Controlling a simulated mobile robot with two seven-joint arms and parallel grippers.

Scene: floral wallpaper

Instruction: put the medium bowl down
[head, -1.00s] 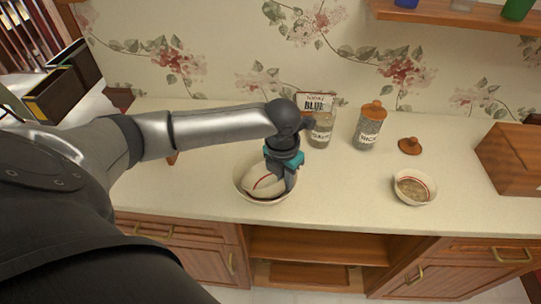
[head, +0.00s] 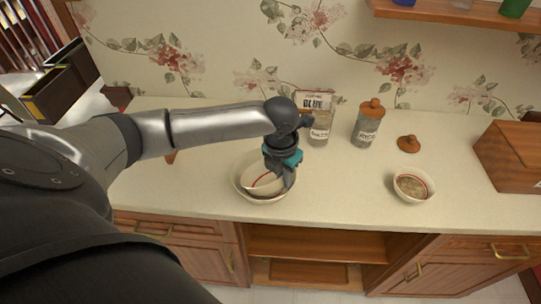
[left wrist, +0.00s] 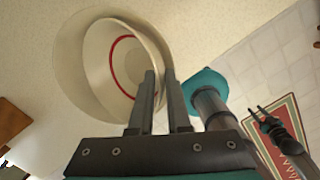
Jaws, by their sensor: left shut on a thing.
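The medium bowl (head: 262,184), cream with a red ring, sits tilted inside a larger pale bowl (head: 238,178) on the counter. My left gripper (head: 279,178) is shut on the medium bowl's rim at its right side. In the left wrist view, my left gripper's fingers (left wrist: 159,82) pinch the wall of the medium bowl (left wrist: 122,55), and the larger bowl (left wrist: 72,62) surrounds it. I cannot tell whether the medium bowl rests on the larger bowl's bottom. My right gripper (left wrist: 262,115) shows in the left wrist view, with its fingers apart and nothing between them.
Two jars, one open (head: 320,130) and one lidded (head: 367,125), stand behind, beside a loose lid (head: 408,144). A wooden box (head: 508,158) is at the far right. The counter between the bowls is clear.

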